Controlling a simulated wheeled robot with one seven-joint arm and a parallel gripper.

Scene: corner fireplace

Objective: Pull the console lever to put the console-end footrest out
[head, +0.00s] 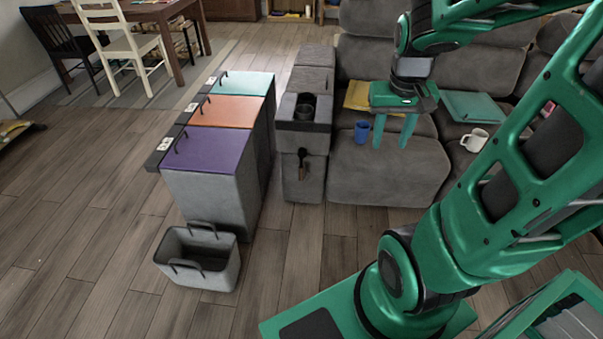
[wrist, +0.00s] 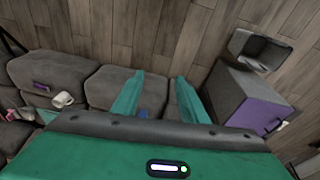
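The grey console (head: 291,125), with a dark cup in its top, stands at the left end of the sofa. Its lever (head: 302,166) is a short brown and black handle on the front face. The console-end seat (head: 385,170) is beside it, and its front hangs down with no footrest extended. My gripper (head: 392,146) is above that seat, right of the lever and higher, fingers pointing down, apart and empty. In the wrist view my open gripper (wrist: 160,76) shows both fingers; the lever cannot be made out there.
A blue cup (head: 362,132), a yellow cloth (head: 358,95), a white mug (head: 474,140) and a teal item (head: 472,106) are on the sofa. Left of the console stand bins with purple (head: 210,149), orange and teal lids. A grey basket (head: 175,272) is on the floor. Floor before the console is clear.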

